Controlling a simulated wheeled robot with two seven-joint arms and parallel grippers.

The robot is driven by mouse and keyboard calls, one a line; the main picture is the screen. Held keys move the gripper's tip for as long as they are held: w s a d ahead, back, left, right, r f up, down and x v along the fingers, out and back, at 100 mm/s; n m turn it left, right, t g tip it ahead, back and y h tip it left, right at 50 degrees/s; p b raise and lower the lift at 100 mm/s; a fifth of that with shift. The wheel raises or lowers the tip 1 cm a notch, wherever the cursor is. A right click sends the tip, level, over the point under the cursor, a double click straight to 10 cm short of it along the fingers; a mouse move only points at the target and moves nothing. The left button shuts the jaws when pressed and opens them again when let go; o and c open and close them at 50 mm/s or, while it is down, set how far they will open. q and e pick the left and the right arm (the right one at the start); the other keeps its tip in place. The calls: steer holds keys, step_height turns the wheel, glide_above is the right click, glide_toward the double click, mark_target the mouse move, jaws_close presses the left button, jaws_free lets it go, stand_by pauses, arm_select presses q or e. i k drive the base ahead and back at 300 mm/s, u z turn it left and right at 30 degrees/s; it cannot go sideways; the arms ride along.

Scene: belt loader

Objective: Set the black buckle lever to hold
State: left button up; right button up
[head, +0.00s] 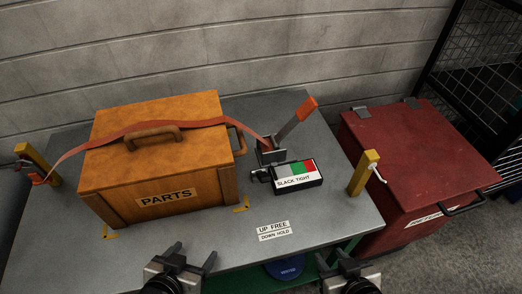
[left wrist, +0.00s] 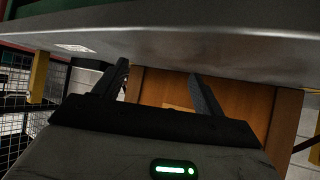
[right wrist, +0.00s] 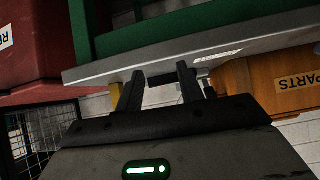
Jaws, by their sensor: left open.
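The buckle (head: 270,152) is a dark metal bracket on the grey table, right of the orange PARTS box (head: 165,196). Its lever (head: 291,125) is a greyish-dark bar with an orange-red grip (head: 307,108), raised and tilted up to the right. An orange strap (head: 110,139) runs over the box to the buckle. A gauge (head: 298,176) marked SLACK TIGHT sits beside the buckle; its needle is too small to read. My left gripper (head: 193,255) is open and empty at the table's front edge. My right gripper (head: 342,259) is open and empty, further right. Neither touches the buckle.
A label (head: 273,230) on the table reads UP FREE, DOWN HOLD. Yellow posts (head: 363,173) stand at both sides of the table. A red chest (head: 420,160) and black wire rack (head: 480,70) are at the right. The front right tabletop is clear.

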mark_target(263, 176)
steer(key=k, duration=0.5)
steer(key=u, duration=2.8)
steer(key=k, duration=1.2)
steer(key=z, duration=1.2)
steer(key=i, duration=0.55)
steer(key=z, duration=0.05)
